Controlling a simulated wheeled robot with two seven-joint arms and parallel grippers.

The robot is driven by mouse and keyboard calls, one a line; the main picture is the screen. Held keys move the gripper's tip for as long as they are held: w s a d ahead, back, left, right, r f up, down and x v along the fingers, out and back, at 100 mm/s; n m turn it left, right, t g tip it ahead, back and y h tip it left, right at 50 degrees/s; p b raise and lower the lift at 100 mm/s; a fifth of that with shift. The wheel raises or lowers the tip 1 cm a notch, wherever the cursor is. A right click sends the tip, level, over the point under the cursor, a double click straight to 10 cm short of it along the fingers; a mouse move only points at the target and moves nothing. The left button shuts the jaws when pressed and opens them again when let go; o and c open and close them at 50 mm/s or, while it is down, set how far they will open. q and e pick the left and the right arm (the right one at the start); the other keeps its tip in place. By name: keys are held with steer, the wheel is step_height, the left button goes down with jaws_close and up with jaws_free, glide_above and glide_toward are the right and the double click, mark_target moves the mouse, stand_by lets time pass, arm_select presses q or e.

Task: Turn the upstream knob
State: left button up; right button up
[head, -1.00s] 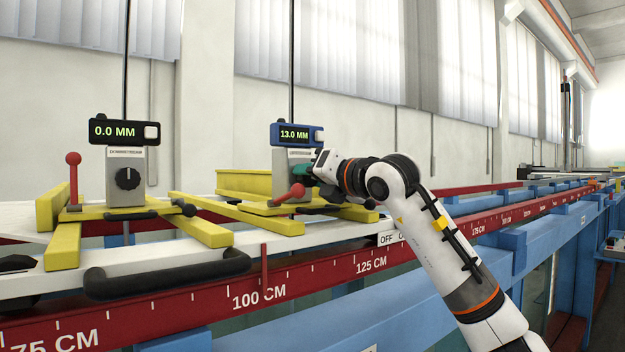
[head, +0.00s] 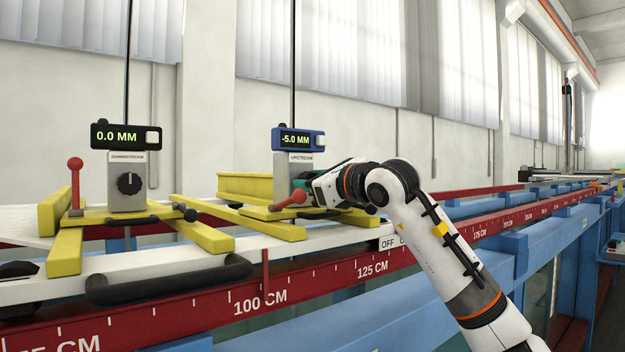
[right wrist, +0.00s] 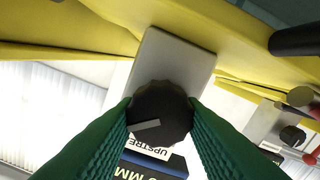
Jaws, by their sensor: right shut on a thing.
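The upstream gauge (head: 299,139) has a blue-framed display reading -5.0 MM, above a grey block labelled UPSTREAM (head: 288,165). Its black knob (right wrist: 160,115) shows in the right wrist view, with a grey pointer line on its face. My right gripper (head: 302,186) is at the front of that block. Its green fingers (right wrist: 158,122) are shut on the knob, one on each side. In the head view the gripper and wrist hide the knob. My left gripper is in neither view.
The downstream gauge (head: 126,136) at left reads 0.0 MM, with its own black knob (head: 129,183). Red-tipped levers (head: 75,170) and (head: 292,198) stand by the gauges on yellow frames (head: 62,250). A red scale rail (head: 300,282) runs along the front.

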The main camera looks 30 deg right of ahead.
steer(key=n, duration=0.4)
steer(key=shift+f+n+p, duration=0.1)
steer(key=shift+n+p, duration=0.2)
steer(key=shift+p, duration=0.05)
steer(key=shift+a+f+n+p, duration=0.1)
steer(key=shift+n+p, duration=0.25)
steer(key=shift+n, duration=1.65)
steer(key=o, duration=1)
